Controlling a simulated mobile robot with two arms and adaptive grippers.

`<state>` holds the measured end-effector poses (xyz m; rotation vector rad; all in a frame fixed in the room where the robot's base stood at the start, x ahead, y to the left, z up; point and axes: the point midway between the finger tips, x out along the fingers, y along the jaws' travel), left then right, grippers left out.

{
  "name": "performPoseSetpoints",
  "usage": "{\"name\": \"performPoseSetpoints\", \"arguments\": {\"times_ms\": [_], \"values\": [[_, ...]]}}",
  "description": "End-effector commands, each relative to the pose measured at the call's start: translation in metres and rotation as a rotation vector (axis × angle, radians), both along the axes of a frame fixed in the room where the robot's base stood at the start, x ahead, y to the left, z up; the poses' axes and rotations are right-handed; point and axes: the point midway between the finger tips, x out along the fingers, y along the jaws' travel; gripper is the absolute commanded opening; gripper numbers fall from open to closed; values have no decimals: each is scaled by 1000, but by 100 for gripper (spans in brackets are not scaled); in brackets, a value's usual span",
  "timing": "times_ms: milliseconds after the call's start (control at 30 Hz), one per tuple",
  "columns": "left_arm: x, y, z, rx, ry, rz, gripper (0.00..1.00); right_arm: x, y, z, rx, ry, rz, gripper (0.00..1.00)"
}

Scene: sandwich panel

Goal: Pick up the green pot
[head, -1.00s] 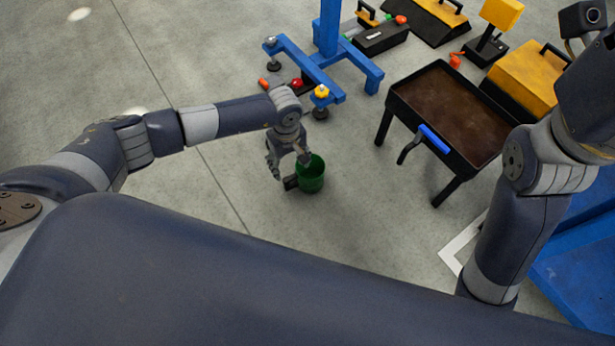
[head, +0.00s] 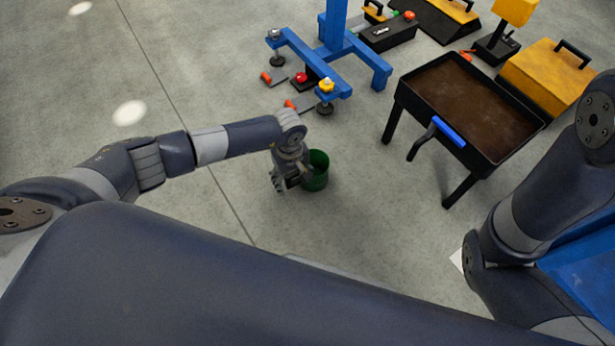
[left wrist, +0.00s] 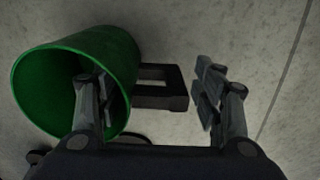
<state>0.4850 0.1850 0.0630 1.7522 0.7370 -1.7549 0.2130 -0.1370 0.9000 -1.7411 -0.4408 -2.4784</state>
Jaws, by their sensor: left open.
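The green pot (head: 317,172) stands on the concrete floor in the head view, its near left side partly hidden by my left gripper (head: 284,184). In the left wrist view the pot (left wrist: 118,52) fills the left side, its open mouth toward the camera. A black loop handle (left wrist: 160,88) sticks out from its side. My left gripper (left wrist: 155,103) is open. One finger shows in front of the pot's mouth, the other beyond the handle's outer end, with the handle between them. I cannot tell whether either finger touches the pot. My right gripper is not in view.
A blue stand (head: 335,50) with feet is behind the pot, with small red-and-grey items (head: 273,78) on the floor near it. A black tray table (head: 400,95) stands to the right. Yellow boxes (head: 548,75) are farther back. The floor left of the pot is clear.

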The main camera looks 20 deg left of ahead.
Motion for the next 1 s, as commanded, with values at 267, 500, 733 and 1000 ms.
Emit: {"name": "performPoseSetpoints", "arguments": {"times_ms": [267, 500, 733, 1000], "values": [[0, 0, -2, -1, -1, 0, 62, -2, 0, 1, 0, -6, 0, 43], [0, 1, -2, 1, 1, 0, 12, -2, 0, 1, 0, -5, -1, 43], [0, 1, -2, 1, 1, 1, 8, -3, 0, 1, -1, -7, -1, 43], [0, 1, 6, 2, 1, 1, 8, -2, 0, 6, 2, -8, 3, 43]]}}
